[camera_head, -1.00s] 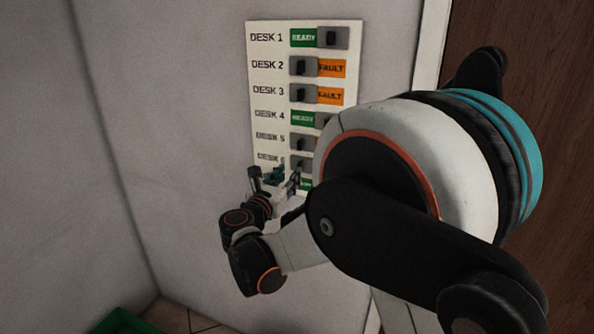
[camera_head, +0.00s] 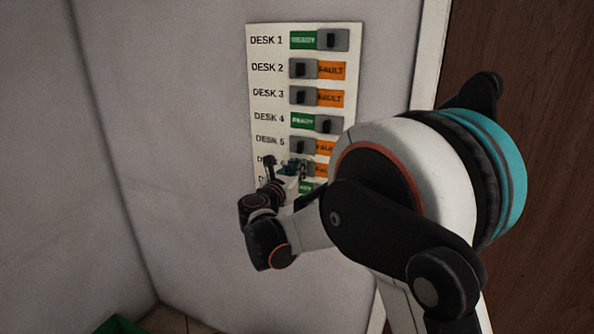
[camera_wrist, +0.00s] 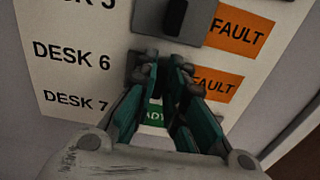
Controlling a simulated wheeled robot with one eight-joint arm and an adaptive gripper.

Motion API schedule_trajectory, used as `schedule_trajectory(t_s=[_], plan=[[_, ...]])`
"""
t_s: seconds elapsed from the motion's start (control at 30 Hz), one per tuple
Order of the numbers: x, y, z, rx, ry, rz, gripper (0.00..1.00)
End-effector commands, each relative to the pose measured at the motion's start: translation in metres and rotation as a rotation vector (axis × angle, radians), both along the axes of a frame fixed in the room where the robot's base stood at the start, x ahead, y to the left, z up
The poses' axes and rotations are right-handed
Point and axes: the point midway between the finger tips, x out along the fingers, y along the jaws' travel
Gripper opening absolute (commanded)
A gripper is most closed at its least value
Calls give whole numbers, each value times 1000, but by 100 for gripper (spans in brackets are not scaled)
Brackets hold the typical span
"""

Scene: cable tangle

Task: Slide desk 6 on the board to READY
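The white status board (camera_head: 268,56) hangs on the wall with rows of sliders. The desk 6 row shows the label DESK 6 (camera_wrist: 72,56) and an orange FAULT tag (camera_wrist: 214,82) on the right. Its slider plate (camera_wrist: 133,64) sits to the left, over the READY side. My gripper (camera_wrist: 164,68) is at this slider, with its teal fingers a narrow gap apart at the tips. They cover most of the knob, and I cannot tell whether they touch it. In the head view my gripper (camera_head: 292,168) is in front of the desk 6 row.
Just above is the desk 5 slider (camera_wrist: 174,18) with its FAULT tag (camera_wrist: 236,28). Below is desk 7 with a green READY tag (camera_wrist: 153,114), partly behind the fingers. A brown door (camera_head: 545,130) is at the right. A green object (camera_head: 118,325) is on the floor at lower left.

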Motion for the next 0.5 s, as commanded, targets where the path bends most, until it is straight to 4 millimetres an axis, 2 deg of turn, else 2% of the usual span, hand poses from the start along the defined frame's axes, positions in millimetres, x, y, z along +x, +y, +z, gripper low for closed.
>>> schedule_trajectory(t_s=[0.27, 0.37, 0.5], plan=[[-2, -5, 0, 0, 0, -1, 0], [-6, -19, 0, 0, 0, -3, 0], [-17, -49, 0, 0, 0, -4, 0]])
